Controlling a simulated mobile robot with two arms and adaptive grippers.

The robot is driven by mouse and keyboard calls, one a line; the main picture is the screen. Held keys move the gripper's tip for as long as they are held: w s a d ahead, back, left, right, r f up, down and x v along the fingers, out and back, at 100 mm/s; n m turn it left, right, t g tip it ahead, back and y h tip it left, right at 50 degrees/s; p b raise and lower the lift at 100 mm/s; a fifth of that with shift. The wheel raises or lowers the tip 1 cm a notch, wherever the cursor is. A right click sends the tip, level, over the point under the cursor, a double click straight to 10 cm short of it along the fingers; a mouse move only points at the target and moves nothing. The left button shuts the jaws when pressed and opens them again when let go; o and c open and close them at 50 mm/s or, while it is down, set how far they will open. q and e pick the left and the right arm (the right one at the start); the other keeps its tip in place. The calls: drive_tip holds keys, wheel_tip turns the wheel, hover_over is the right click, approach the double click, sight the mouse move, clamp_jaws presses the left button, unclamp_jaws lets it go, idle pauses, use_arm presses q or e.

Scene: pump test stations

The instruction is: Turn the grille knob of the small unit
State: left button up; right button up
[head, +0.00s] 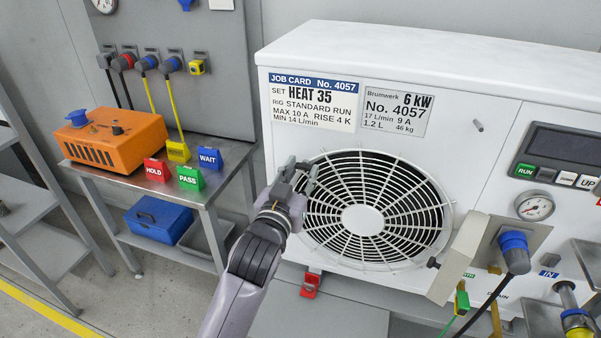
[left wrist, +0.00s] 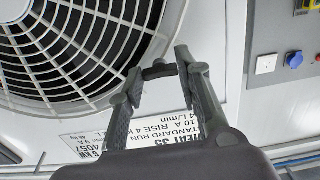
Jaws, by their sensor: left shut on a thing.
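The small unit (head: 470,75) is a white box with a round fan grille (head: 362,218) on its front; the grille also shows in the left wrist view (left wrist: 80,40). My left gripper (head: 302,172) is at the grille's upper left edge, just below the job card. In the left wrist view, the fingers of my left gripper (left wrist: 159,66) are closed around a small black grille knob (left wrist: 160,71), one on each side. The fingers hide the knob in the head view. Another dark knob (head: 433,262) sits at the grille's lower right. My right gripper is not in view.
A job card (head: 313,101) and a rating plate (head: 394,108) are above the grille. A grey angled bracket (head: 465,262) with a blue plug (head: 513,242) juts out at right. A side table (head: 150,187) with an orange box (head: 110,140) stands at left.

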use_arm(q)
drive_tip(key=c, duration=0.5)
drive_tip(key=shift+o, duration=0.2)
drive_tip(key=m+p, duration=0.3)
drive_tip(key=shift+r+m, duration=0.2)
drive_tip(key=shift+m, duration=0.1)
drive_tip(key=m+p, duration=0.2)
drive_tip(key=m, duration=0.1)
drive_tip(key=shift+m+p, duration=0.3)
drive_tip(key=shift+p, duration=0.05)
drive_tip(key=m+p, duration=0.2)
drive_tip(key=m, duration=0.3)
drive_tip(key=shift+f+m+p, duration=0.1)
drive_tip(key=shift+m+p, duration=0.2)
drive_tip(key=shift+p, duration=0.1)
drive_tip(key=shift+m+p, duration=0.9)
drive_tip(key=shift+m, duration=1.4)
drive_tip(key=shift+f, duration=0.1)
drive_tip(key=o, duration=1.1)
